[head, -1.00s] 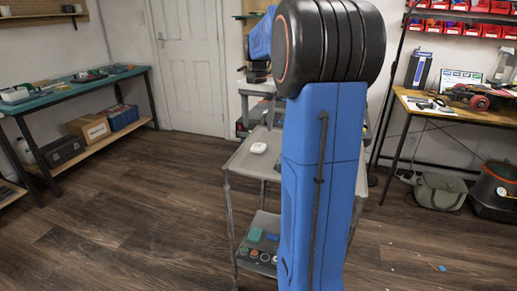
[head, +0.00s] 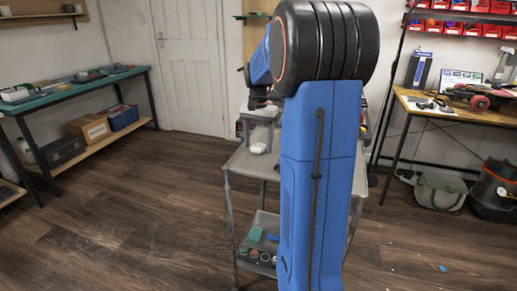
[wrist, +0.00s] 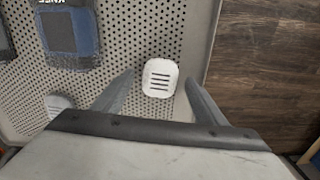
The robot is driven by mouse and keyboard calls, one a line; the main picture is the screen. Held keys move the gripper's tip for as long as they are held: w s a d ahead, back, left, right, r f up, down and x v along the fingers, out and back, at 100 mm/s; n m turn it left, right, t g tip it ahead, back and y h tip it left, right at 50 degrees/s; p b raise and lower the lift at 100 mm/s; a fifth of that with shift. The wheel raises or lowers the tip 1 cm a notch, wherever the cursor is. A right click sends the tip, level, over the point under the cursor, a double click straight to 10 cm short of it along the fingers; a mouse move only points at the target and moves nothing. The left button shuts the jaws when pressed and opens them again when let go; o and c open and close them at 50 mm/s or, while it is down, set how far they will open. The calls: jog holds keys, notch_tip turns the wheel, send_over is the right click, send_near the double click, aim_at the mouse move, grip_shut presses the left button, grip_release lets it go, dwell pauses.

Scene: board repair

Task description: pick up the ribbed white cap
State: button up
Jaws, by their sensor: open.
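The ribbed white cap (wrist: 160,78) lies on the perforated grey tray top of a cart (wrist: 150,30) in the wrist view. It is a rounded white square with several dark grooves. My gripper (wrist: 159,77) is open, with one finger on each side of the cap in the picture and a gap on both sides. No contact shows. In the head view, my gripper (head: 258,128) is over the cart top, just above a small white thing (head: 258,148), likely the cap. My arm hides the cart's right part.
In the wrist view, another white piece (wrist: 58,104) lies left of my left finger, partly hidden. A blue and grey item (wrist: 70,32) lies at the upper left. The tray's edge (wrist: 212,35) runs close on the right, with wooden floor beyond.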

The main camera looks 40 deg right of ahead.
jog(key=shift+c, duration=0.3)
jog(key=c, duration=1)
jog(key=shift+c, duration=0.3)
jog(key=shift+r, duration=0.2)
